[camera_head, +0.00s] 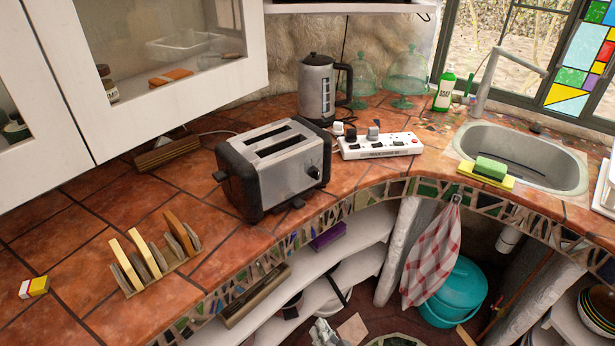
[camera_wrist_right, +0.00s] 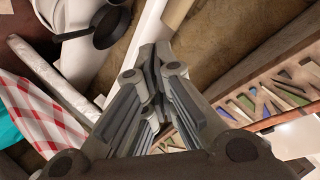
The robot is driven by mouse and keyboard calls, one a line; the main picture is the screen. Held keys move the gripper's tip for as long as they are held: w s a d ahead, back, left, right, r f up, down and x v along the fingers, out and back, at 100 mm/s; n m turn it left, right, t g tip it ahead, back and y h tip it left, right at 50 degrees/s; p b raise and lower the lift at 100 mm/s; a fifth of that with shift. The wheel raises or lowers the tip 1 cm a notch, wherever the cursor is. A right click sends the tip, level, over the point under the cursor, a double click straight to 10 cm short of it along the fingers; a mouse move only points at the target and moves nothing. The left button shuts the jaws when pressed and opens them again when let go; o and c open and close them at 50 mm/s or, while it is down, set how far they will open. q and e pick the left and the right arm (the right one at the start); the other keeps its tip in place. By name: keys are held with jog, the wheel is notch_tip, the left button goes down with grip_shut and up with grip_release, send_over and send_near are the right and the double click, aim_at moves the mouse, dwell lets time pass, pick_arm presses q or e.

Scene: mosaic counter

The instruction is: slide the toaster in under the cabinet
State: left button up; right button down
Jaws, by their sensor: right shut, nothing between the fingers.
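The toaster (camera_head: 283,172), silver with black ends and two slots, stands upright on the tiled counter (camera_head: 215,255). It sits to the right of the white wall cabinet (camera_head: 185,112) with glass doors, near the counter's front edge. Its lever end faces left and a dial shows on its front right. My right gripper (camera_head: 325,332) is low at the bottom of the head view, below the counter edge and well apart from the toaster. In the right wrist view its fingers (camera_wrist_right: 155,62) are shut and empty. My left gripper is not in view.
A white power strip (camera_head: 380,146) and a kettle (camera_head: 317,90) stand right of and behind the toaster. A toast rack (camera_head: 150,275) with bread is at front left. A wooden holder (camera_head: 167,152) sits beneath the cabinet. A checked towel (camera_head: 432,258) hangs at the counter edge.

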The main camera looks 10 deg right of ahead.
jog(key=w+r+m+t+h+p, duration=0.1)
jog(key=w+r+m+t, duration=0.15)
jog(key=r, duration=0.55)
jog(key=w+r+m+t+h+p, duration=0.1)
jog(key=w+r+m, duration=0.2)
jog(key=r, duration=0.5)
jog(key=m+h+p, duration=0.3)
jog(key=m, duration=0.4)
send_near(307, 177)
jog(key=s+d, duration=0.2)
jog(key=s, duration=0.6)
jog(key=shift+t, duration=0.45)
jog(key=shift+w+a+f, duration=0.1)
jog(key=shift+w+a, duration=0.05)
jog(key=shift+w, duration=2.05)
jog(key=shift+w+a+f, duration=0.1)
jog(key=shift+w+a, duration=0.05)
jog(key=shift+w, duration=2.05)
jog(key=shift+w+a+f, duration=0.1)
jog(key=shift+w, duration=2.1)
